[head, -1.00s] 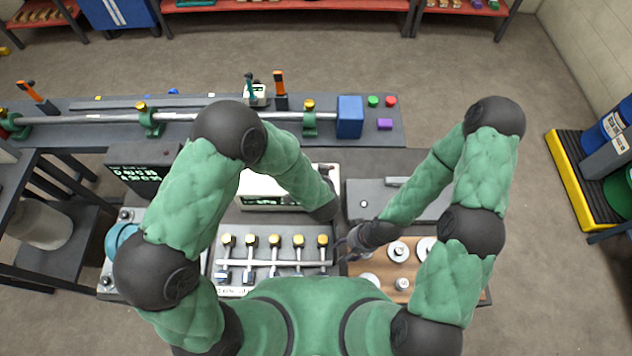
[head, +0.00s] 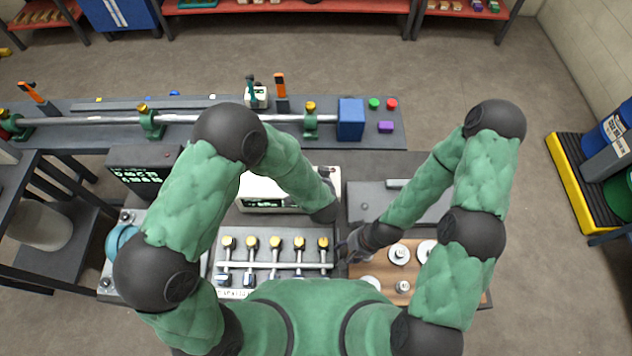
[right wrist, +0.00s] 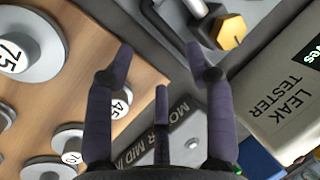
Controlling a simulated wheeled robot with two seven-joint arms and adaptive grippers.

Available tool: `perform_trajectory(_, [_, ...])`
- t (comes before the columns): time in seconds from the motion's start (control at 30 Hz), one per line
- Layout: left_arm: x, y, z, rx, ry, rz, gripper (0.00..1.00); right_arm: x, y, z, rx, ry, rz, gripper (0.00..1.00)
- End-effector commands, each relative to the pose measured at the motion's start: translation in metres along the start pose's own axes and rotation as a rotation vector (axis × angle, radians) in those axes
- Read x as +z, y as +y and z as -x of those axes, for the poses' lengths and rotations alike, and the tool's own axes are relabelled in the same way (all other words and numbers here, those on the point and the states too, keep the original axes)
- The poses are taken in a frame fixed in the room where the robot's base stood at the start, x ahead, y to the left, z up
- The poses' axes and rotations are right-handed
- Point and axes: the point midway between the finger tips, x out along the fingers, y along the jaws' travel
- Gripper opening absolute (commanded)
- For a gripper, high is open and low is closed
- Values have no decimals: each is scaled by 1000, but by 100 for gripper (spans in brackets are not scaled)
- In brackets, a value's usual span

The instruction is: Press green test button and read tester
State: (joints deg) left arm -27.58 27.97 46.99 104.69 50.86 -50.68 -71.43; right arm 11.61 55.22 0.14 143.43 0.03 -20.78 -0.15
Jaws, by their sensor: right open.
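The leak tester (head: 258,188) is a white box with a green-lit screen (head: 263,203), in the middle of the near bench in the head view. My left forearm covers part of it. In the right wrist view its labelled face (right wrist: 280,95) is at the right. I cannot make out a green test button on it. My right gripper (head: 350,246) is low, between the rack of yellow-capped parts and the wooden board. In the right wrist view its fingers (right wrist: 160,62) are apart with nothing between them. My left gripper is hidden at the end of my left arm.
The wooden board (head: 411,268) holds several numbered metal discs. The rack (head: 285,262) holds several yellow-capped parts. A grey case (head: 365,203) lies right of the tester. A dark display (head: 140,172) with green text stands left. A shaft bench with a blue block (head: 350,118) is behind.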

Motion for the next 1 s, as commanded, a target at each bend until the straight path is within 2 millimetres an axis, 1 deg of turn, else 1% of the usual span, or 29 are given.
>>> perform_trajectory(0.27, [0,0,0,0,0,0,0,0,0,0,0,0,0,54])
perform_trajectory(0.57, [5,4,-6,1,-1,-1,0,0,1,-3,0,0,0,54])
perform_trajectory(1.0, [5,4,-6,0,0,0,0,0,1,-3,0,0,0,54])
